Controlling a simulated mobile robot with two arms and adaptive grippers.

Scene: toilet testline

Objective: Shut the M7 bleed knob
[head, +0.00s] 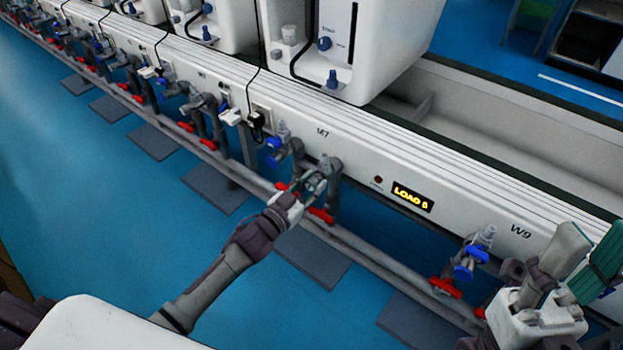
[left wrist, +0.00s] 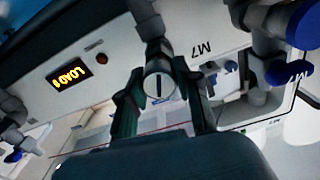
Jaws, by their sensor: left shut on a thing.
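The M7 label (head: 322,132) is on the white front panel, and it also shows upside down in the left wrist view (left wrist: 201,49). Below it, a small grey round knob with a dark slot (left wrist: 159,85) sits at the end of a grey pipe fitting. My left gripper (head: 314,186) reaches this fitting from the front. In the left wrist view its two dark green fingers (left wrist: 160,100) stand on either side of the knob and are shut on it. The fingers partly hide the knob in the head view. My right gripper (head: 588,255) is raised at the lower right, fingers apart and empty.
Red-handled valves (head: 321,215) sit close to my left gripper, on the lower pipe. Blue knobs (head: 274,143) stand just left of it. A lit display reading LOAD (head: 411,198) is to the right. The W9 valve (head: 470,262) is near my right gripper. Blue floor is open in front.

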